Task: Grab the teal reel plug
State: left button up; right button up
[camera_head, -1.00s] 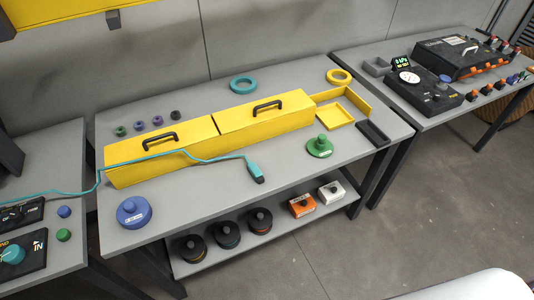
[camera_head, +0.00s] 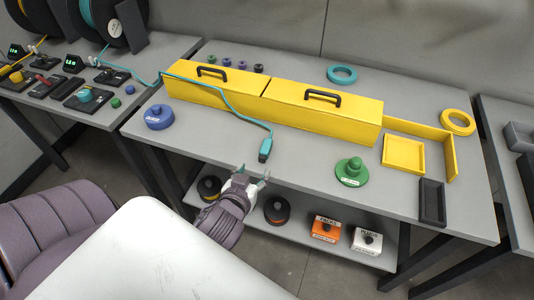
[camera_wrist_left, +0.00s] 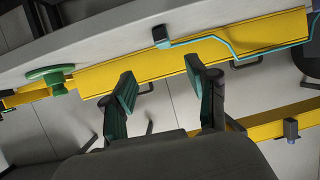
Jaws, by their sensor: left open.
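The teal reel plug (camera_head: 265,148) is a dark plug with a teal collar at the end of a teal cable (camera_head: 232,106). It lies on the grey table (camera_head: 300,165) near the front edge, before the long yellow case. It also shows in the left wrist view (camera_wrist_left: 161,37), at the top middle, beyond the fingertips. My left gripper (camera_head: 253,180) is open and empty, in front of the table's front edge and apart from the plug. In the left wrist view its two fingers (camera_wrist_left: 160,82) stand wide apart with nothing between them. My right gripper is not in view.
The yellow case (camera_head: 322,112) with black handles stands behind the plug. A lower shelf (camera_head: 290,228) holds dark reels and small boxes. The cable runs left over the case.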

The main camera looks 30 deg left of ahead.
pick_arm(q)
send_near(265, 148)
jog(key=x, duration=0.3)
jog(key=shift+w+a, duration=0.1)
jog(key=shift+w, duration=0.2)
jog(key=p+x, duration=0.1)
jog(key=x, duration=0.4)
jog(key=shift+w+a+f, duration=0.1)
jog(key=shift+w+f, duration=0.2)
jog(key=shift+w, duration=0.05)
grip_shut()
